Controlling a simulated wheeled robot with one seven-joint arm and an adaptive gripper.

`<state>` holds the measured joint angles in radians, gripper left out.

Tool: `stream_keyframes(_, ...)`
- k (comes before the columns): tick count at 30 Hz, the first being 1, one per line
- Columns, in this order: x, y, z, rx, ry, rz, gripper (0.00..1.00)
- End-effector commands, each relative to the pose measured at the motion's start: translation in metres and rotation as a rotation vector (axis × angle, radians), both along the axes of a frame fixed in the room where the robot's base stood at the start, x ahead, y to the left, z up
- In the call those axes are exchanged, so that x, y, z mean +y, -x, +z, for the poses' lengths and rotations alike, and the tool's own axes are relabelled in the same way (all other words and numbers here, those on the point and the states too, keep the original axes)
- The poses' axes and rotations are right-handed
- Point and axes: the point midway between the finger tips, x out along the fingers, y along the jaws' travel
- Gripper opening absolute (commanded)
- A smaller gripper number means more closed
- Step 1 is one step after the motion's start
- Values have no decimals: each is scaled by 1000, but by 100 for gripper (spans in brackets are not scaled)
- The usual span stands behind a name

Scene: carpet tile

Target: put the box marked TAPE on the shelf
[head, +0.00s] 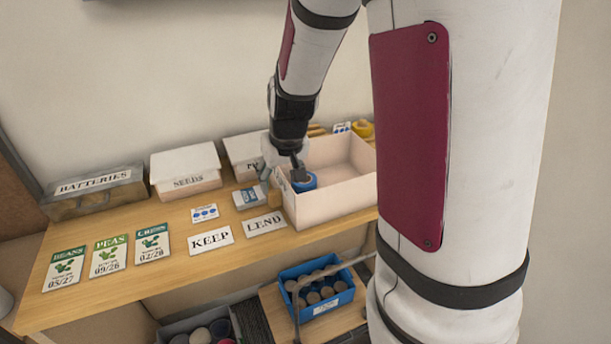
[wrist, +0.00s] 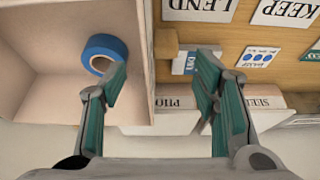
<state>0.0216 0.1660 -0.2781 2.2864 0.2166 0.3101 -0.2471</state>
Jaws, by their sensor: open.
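No label reading TAPE can be made out. An open, pale, lidless box (head: 345,200) stands on the wooden worktop (head: 180,250) with a blue roll of tape (head: 305,182) inside; the roll also shows in the wrist view (wrist: 100,48). My gripper (head: 283,173) is open at the box's left wall. In the wrist view my gripper (wrist: 160,83) has one finger on the inner side of the wall (wrist: 146,50) and one on the outer side. Whether either finger touches it, I cannot tell. I cannot tell which surface is the shelf.
Lidded boxes marked BATTERIES (head: 95,192) and SEEDS (head: 186,170) stand along the back. A small grey-blue box (head: 250,197) is left of the open box. KEEP (head: 211,239) and LEND (head: 264,224) cards lie in front. A blue crate (head: 322,303) of round items sits below.

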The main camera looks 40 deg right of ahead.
Motion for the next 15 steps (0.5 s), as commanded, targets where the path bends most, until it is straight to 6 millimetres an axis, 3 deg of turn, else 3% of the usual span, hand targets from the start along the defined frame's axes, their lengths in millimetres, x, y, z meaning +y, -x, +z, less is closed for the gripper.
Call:
stream_keyframes(3,-2,-7,-19,2,0,-1,55)
stream_keyframes(11,-2,-14,-34,1,0,0,55)
stream_keyframes(15,-2,-24,-51,2,-1,-1,55)
